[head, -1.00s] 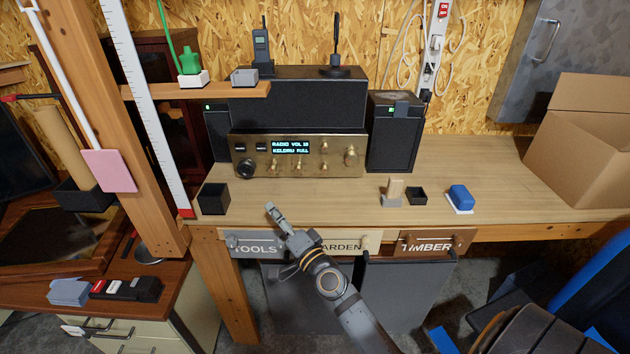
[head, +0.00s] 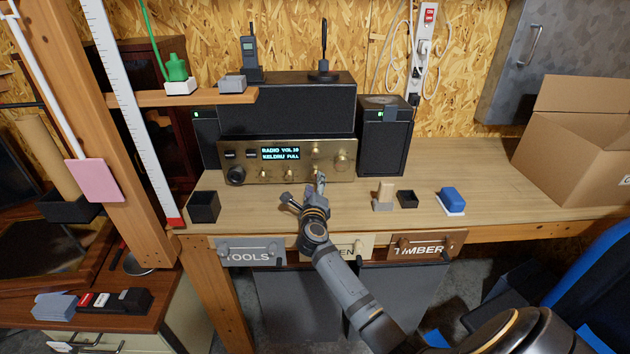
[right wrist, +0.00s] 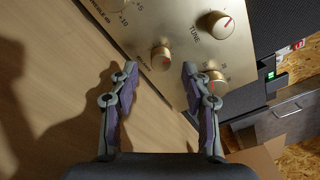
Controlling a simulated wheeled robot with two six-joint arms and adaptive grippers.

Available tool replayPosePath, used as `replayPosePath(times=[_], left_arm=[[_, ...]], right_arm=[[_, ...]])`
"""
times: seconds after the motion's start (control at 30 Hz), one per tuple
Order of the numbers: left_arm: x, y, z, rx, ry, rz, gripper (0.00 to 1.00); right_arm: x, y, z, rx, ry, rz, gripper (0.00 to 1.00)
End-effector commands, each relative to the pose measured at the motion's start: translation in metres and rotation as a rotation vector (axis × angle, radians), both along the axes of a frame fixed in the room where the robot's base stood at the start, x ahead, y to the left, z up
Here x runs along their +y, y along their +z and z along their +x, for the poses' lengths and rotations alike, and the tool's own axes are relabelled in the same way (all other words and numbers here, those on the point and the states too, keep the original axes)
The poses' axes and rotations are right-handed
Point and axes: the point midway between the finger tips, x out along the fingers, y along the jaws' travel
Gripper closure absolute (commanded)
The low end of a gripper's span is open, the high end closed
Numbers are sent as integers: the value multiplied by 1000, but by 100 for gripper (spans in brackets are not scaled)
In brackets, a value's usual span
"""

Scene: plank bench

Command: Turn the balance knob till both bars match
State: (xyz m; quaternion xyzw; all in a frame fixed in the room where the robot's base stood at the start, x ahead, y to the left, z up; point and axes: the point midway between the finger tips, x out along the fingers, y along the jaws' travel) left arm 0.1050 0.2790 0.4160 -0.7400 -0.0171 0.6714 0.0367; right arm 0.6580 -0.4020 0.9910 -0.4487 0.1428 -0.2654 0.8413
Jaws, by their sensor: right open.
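The gold-fronted radio (head: 205,160) stands at the back of the bench between two speakers. Its lit display (head: 281,153) reads RADIO VOL 10 and a second text line; I see no bars on it. My right gripper (head: 303,191) is open and empty, low in front of the radio's right half. In the right wrist view its fingers (right wrist: 159,74) stand apart, with a small gold knob (right wrist: 162,57) just beyond them, seemingly untouched.
Another gold knob (right wrist: 214,82) shows by the right fingertip. A black open box (head: 204,207) stands left on the bench. A wooden block on a stand (head: 384,195), a small black box (head: 407,199) and a blue item (head: 453,198) sit right. The bench between is clear.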

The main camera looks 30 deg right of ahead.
Motion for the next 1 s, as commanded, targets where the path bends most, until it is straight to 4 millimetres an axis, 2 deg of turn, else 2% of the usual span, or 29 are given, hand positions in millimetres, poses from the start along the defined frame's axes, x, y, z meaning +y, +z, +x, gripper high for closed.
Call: replayPosePath(times=[0.1, 0.2, 0.5, 0.83, 0.87, 1.0], left_arm=[[0, -1, 0, 0, 0, 0, 60], [0, -1, 0, 0, 0, 0, 60], [0, -1, 0, -1, 0, 0, 60], [0, -1, 1, -1, 0, 0, 60], [0, -1, 1, -2, 0, 0, 60], [0, -1, 1, -2, 0, 0, 60]], right_arm=[[-10, 0, 15, -1, 0, -2, 52], [-15, 0, 21, 0, 1, -1, 52], [-16, 0, 23, 0, 1, 0, 52], [-16, 0, 23, 0, 1, -1, 97], [-16, 0, 23, 0, 1, -1, 100], [-16, 0, 23, 1, 1, -3, 100]])
